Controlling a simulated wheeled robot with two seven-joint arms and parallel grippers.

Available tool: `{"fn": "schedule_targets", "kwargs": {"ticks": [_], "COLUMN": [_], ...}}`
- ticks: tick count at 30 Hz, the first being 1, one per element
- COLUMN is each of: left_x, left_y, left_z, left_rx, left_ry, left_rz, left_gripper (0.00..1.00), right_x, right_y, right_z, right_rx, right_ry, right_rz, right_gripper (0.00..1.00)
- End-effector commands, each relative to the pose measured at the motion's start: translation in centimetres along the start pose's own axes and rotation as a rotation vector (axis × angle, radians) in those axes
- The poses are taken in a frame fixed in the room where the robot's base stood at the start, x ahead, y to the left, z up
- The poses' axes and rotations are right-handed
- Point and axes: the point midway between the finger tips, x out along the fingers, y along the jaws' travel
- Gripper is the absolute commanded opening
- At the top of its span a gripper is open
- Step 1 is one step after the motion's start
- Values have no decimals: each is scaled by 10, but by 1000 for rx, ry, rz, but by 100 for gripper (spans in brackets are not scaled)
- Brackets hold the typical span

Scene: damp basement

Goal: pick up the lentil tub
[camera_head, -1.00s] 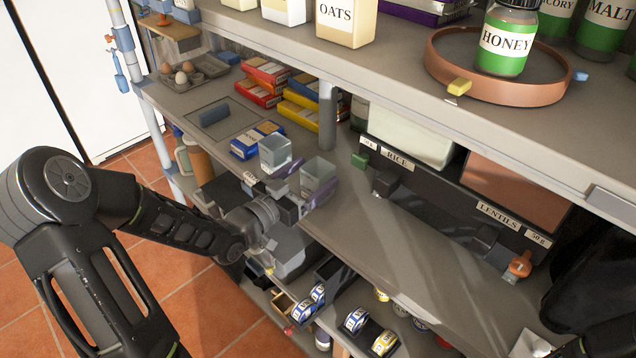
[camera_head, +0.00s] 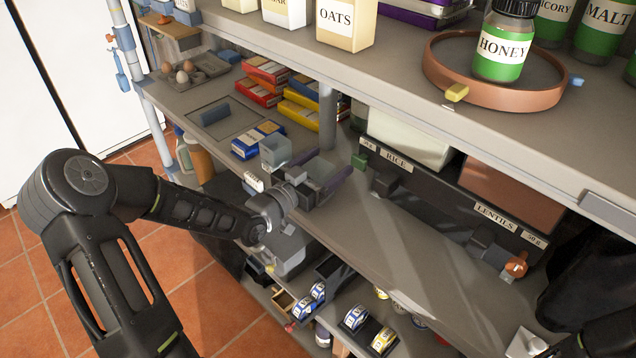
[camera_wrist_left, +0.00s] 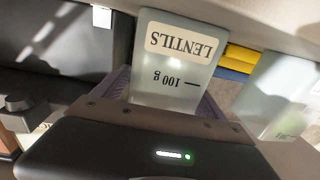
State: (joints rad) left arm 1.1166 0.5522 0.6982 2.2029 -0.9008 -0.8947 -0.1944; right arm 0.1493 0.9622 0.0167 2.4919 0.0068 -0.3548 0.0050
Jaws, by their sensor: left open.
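The lentil tub (camera_wrist_left: 175,65) is translucent and pale, with an upside-down "LENTILS" label and a 100 g mark in the left wrist view. It stands between the purple fingers of my left gripper (camera_wrist_left: 165,90), which is open around it. In the head view the tub (camera_head: 321,171) shows at my left gripper (camera_head: 318,186), on the middle shelf, partly hidden by the gripper. Whether the fingers touch it I cannot tell. My right gripper is not in view.
A second translucent tub (camera_head: 275,151) stands close by, left of the lentil tub; the left wrist view also shows it (camera_wrist_left: 278,95). A blue box (camera_head: 258,140) lies behind. A dark dispenser unit (camera_head: 440,205) with rice and lentils labels stands right. The upper shelf (camera_head: 400,85) overhangs.

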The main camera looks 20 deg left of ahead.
Motion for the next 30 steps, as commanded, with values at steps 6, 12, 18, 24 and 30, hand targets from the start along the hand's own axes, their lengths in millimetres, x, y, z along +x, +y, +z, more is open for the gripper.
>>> {"fn": "schedule_targets", "kwargs": {"ticks": [6,12,18,24,30], "left_x": [0,0,0,0,0], "left_y": [0,0,0,0,0], "left_z": [0,0,0,0,0], "left_rx": [0,0,0,0,0], "left_ry": [0,0,0,0,0], "left_rz": [0,0,0,0,0], "left_gripper": [82,71,55,38,22], "right_x": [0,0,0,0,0], "right_y": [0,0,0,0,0], "right_z": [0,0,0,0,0], "right_rx": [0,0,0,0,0], "right_ry": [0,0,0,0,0], "right_rz": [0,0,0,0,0], "right_gripper": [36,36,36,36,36]}}
